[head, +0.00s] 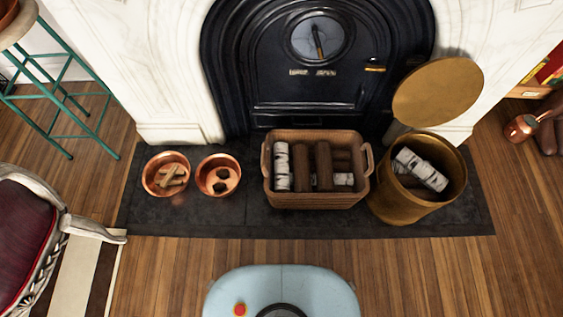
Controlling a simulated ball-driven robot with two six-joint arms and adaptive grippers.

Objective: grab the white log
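White birch-like logs with dark marks show in two places. One white log (282,167) stands along the left side inside the brown basket (318,199), and a short white piece (344,179) shows at its right, partly hidden by brown logs (324,166). White logs (421,169) also lie tilted in the gold bin (400,210) to the right, above other pieces. Neither of my grippers is in view.
Two copper bowls (166,192) (218,190) with small pieces stand left of the basket on the dark hearth slab (250,222). The bin's round lid (438,92) is raised behind it. A black fireplace (318,70) stands behind. An armchair (30,235) is at left.

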